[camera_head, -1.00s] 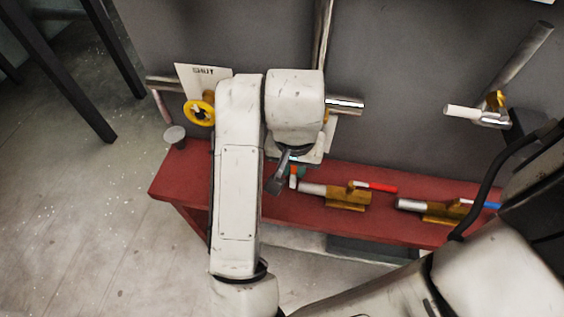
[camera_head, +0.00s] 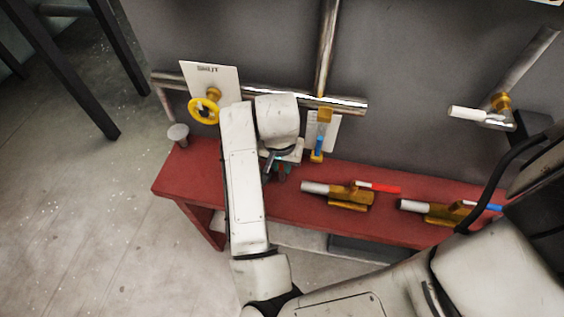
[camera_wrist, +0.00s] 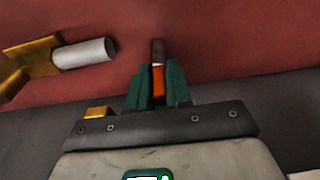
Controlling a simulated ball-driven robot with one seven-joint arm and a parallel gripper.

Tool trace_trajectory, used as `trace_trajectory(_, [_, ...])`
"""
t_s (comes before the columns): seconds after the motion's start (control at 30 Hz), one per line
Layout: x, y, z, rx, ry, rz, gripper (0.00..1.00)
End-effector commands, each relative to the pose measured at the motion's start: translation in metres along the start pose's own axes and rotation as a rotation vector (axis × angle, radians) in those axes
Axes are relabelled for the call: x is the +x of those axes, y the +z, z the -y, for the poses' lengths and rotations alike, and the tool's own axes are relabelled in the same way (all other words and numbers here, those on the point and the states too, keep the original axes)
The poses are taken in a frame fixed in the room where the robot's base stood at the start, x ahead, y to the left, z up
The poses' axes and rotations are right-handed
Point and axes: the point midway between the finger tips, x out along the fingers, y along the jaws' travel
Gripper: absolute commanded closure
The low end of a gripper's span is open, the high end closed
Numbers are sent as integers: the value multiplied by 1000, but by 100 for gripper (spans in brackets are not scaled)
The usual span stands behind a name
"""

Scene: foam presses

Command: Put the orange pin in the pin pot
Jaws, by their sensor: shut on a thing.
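My gripper (camera_wrist: 158,80) has green fingers, shut on the orange pin (camera_wrist: 158,84) in the wrist view. The pin's dark end sticks out past the fingertips over the red bench. In the head view my gripper (camera_head: 277,168) is above the rear of the bench, partly behind my arm; the pin cannot be made out clearly there. A small grey cup-like thing, which looks like the pin pot (camera_head: 178,133), stands at the bench's far left corner. It is left of my gripper and apart from it. Its inside cannot be seen.
Behind are a yellow handwheel (camera_head: 203,111), a "SHUT" sign (camera_head: 212,78), pipes, and a brass fitting with a blue handle (camera_head: 319,146).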

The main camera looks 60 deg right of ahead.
Motion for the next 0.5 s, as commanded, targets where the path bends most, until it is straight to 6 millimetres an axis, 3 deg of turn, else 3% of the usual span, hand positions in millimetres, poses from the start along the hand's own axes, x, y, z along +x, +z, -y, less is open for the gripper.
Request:
trace_trajectory(0.27, [4,1,0,1,0,0,100])
trace_trajectory(0.3, [4,1,0,1,0,0,80])
trace_trajectory(0.5, [2,0,0,1,0,0,61])
